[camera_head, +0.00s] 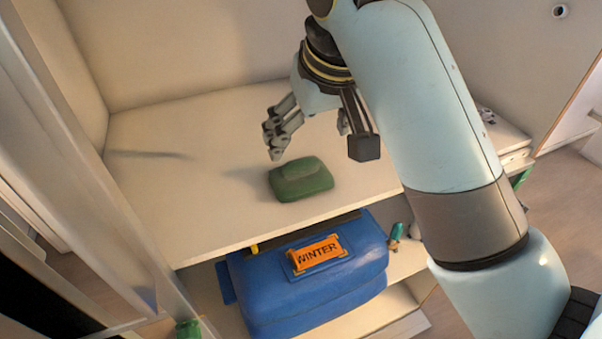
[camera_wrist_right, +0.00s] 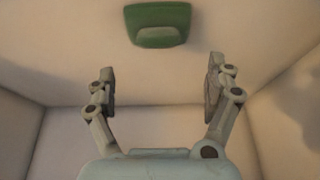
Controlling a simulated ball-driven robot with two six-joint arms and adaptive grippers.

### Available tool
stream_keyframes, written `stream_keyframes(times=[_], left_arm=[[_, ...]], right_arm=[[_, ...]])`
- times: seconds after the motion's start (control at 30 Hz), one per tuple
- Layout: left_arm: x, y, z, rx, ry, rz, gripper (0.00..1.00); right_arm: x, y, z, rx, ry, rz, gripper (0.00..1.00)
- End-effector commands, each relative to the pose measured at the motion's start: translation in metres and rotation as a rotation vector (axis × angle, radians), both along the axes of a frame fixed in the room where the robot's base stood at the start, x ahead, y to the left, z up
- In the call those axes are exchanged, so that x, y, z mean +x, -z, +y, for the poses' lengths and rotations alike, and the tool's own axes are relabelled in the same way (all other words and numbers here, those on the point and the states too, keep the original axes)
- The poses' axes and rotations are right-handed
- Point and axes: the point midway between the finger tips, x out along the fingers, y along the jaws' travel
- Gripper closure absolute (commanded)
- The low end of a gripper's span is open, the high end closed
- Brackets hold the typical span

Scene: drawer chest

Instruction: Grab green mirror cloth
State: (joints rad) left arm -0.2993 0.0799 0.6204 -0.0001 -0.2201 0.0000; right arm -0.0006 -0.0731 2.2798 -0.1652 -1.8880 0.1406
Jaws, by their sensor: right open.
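The green mirror cloth (camera_head: 301,179) is a small folded, rounded bundle lying on the cream shelf top (camera_head: 190,215). My right gripper (camera_head: 312,140) hangs above the shelf, just behind the cloth in the head view. It is open with nothing between its fingers. In the right wrist view the cloth (camera_wrist_right: 158,24) shows at the top centre, beyond the open fingertips (camera_wrist_right: 160,85) and apart from them. My left gripper is not in either view.
A blue container (camera_head: 310,285) with an orange "WINTER" label (camera_head: 317,253) stands on the shelf below. Upright walls close the shelf top at the back and left. A pale frame post (camera_head: 95,170) runs along the left. The shelf around the cloth is clear.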

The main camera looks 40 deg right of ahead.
Motion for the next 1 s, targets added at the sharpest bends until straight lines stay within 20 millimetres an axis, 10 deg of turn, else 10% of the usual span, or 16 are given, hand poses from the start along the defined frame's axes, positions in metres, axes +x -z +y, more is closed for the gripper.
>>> stream_keyframes(times=[0.63, 1.0], left_arm=[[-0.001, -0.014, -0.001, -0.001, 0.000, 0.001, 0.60], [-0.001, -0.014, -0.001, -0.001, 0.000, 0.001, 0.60]], right_arm=[[0.033, 0.079, -0.011, -0.002, -0.001, 0.004, 0.13], [0.036, 0.086, -0.011, -0.001, -0.001, 0.001, 0.23]])
